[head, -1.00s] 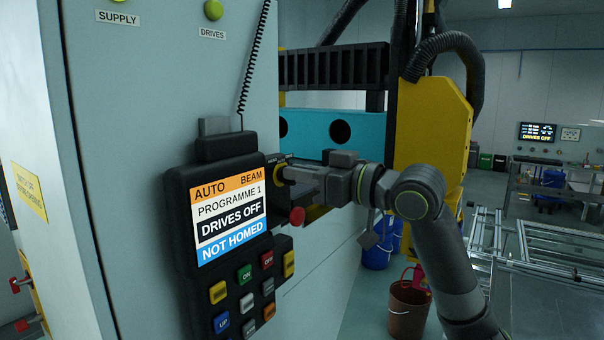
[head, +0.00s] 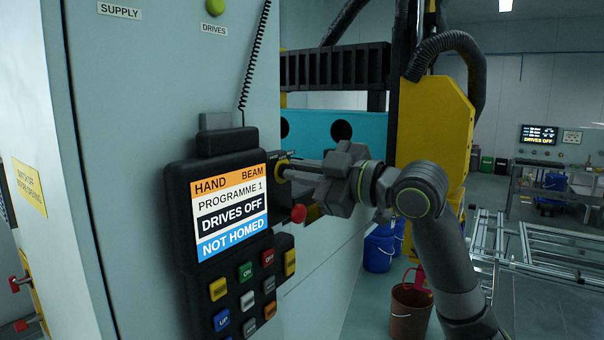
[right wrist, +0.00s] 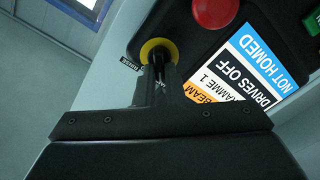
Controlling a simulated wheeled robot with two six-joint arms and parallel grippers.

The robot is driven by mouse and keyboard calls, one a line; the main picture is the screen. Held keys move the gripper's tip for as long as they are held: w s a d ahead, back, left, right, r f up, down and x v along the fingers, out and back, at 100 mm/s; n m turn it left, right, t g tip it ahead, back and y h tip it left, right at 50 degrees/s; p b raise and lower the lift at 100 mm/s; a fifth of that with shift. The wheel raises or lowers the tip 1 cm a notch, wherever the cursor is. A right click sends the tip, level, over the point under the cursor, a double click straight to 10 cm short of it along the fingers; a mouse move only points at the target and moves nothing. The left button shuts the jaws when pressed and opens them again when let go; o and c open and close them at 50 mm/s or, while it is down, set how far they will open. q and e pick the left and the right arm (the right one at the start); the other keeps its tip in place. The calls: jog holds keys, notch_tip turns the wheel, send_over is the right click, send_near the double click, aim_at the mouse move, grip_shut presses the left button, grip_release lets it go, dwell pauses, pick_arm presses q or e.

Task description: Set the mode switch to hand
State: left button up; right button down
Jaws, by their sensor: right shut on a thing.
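The mode switch (head: 282,168) is a knob with a yellow ring at the upper right of the black pendant (head: 180,215). The pendant's screen (head: 230,213) reads HAND, BEAM, PROGRAMME 1, DRIVES OFF, NOT HOMED. My right gripper (head: 290,172) reaches in from the right and is shut on the switch knob. In the right wrist view the yellow ring (right wrist: 158,50) shows around the knob, and the fingers hide most of the knob. My left gripper is not in view.
A red stop button (head: 298,213) sits just below my right gripper, and it also shows in the right wrist view (right wrist: 214,12). Coloured keys (head: 245,271) lie under the screen. A coiled cable (head: 247,75) hangs above. A yellow machine column (head: 435,130) stands behind my arm.

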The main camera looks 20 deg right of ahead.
jog(key=shift+n, duration=0.4)
jog(key=c, duration=1.5)
grip_release()
jog(key=shift+b+v, duration=4.75)
jog(key=shift+v, duration=3.95)
jog(key=shift+f, duration=0.1)
